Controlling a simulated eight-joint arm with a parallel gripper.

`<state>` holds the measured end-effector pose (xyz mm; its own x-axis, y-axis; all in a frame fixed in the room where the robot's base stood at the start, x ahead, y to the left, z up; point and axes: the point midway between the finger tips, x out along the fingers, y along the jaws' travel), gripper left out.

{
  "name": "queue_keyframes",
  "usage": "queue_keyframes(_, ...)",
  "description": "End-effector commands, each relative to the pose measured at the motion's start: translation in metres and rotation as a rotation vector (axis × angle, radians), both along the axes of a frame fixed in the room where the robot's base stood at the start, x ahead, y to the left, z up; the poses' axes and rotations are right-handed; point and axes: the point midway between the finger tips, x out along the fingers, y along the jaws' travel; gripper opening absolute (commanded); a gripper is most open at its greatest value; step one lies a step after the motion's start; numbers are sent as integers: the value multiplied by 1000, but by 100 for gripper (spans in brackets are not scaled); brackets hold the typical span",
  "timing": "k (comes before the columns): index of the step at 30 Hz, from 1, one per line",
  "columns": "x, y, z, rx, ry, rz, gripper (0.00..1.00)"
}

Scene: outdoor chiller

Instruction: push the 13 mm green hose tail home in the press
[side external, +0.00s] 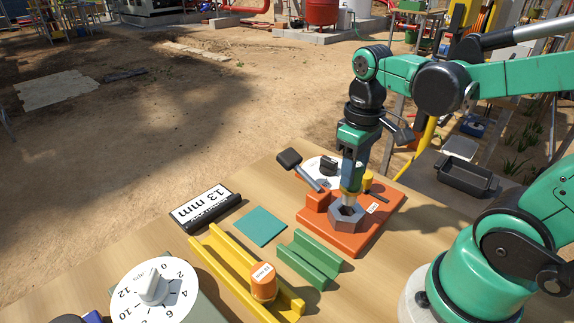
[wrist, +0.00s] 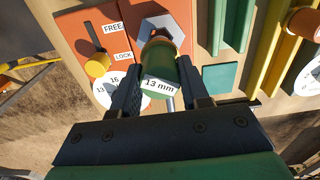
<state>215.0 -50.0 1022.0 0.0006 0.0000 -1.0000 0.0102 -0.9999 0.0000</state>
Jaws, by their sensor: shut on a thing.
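My gripper (wrist: 160,92) is shut on the green hose tail (wrist: 161,77), whose label reads "13 mm" in the wrist view. The hose tail has a brass-coloured end. In the side external view my gripper (side external: 352,172) points down over the orange press (side external: 327,238). The brass end sits at the mouth of the grey hexagonal nest (side external: 347,218); the nest also shows in the wrist view (wrist: 153,24). I cannot tell how deep the end sits. The press has a black-handled lever (side external: 290,159) and a yellow knob (wrist: 97,65) beside "FREE" and "LOCK" labels.
A green rail (side external: 310,258) and a yellow rail (side external: 230,265) holding an orange fitting (side external: 263,282) lie left of the press. A teal pad (side external: 260,226), a "13 mm" sign (side external: 203,207) and a numbered dial (side external: 153,291) are farther left. A black tray (side external: 467,178) stands at right.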

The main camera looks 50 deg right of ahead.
Motion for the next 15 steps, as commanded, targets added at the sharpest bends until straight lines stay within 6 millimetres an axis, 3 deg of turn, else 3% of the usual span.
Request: queue_keyframes(15, 0, 0, -8, 0, 0, 0, 0)
